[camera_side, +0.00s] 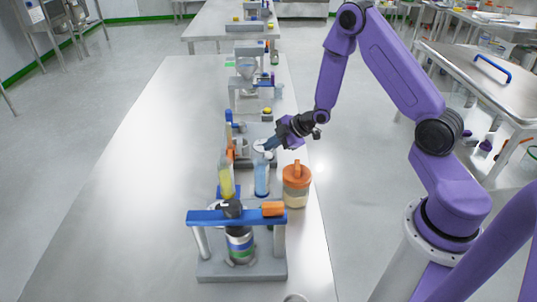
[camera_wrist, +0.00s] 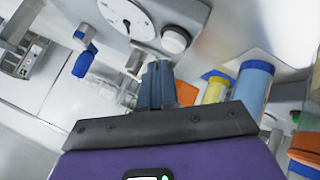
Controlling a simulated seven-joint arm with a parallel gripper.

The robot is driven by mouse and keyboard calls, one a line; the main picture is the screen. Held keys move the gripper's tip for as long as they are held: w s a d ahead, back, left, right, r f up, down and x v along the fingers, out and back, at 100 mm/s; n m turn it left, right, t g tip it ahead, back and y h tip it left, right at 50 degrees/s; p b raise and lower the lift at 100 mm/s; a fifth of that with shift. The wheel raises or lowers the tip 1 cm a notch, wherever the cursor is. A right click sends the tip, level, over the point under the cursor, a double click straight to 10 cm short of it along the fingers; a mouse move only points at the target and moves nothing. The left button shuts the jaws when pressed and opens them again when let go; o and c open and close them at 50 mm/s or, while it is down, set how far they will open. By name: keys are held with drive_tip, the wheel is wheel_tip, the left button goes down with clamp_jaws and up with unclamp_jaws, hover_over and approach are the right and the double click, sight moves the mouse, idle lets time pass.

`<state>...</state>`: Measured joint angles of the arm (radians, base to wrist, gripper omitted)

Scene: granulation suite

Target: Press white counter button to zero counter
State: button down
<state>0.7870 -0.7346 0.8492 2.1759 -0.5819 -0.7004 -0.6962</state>
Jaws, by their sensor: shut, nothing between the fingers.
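In the wrist view, a grey device (camera_wrist: 195,14) with a white graduated dial (camera_wrist: 122,14) is at the top. A round white button or knob (camera_wrist: 175,40) protrudes from it, right of the dial. My gripper (camera_wrist: 158,70) is shut and empty, its blue-grey fingertips just below the button in the picture. A gap shows between tips and button; the true distance is unclear. In the side view, my gripper (camera_side: 268,146) is low over the bench, beside the white dial face (camera_side: 260,146). I cannot make out the button there.
A yellow bottle (camera_side: 227,183), a clear bottle with blue contents (camera_side: 262,182) and an orange-lidded jar (camera_side: 297,188) stand close in front of my gripper. A blue-topped stand (camera_side: 208,217) is nearer. The bench (camera_side: 130,170) is clear on the left.

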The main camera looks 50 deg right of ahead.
sight(271, 155)
drive_tip(key=shift+f, duration=0.1)
drive_tip(key=shift+f, duration=0.35)
drive_tip(key=shift+f, duration=0.45)
idle(0.8)
idle(0.3)
drive_tip(key=shift+r, duration=0.9)
drive_tip(key=shift+r, duration=2.5)
drive_tip(key=shift+a, duration=0.1)
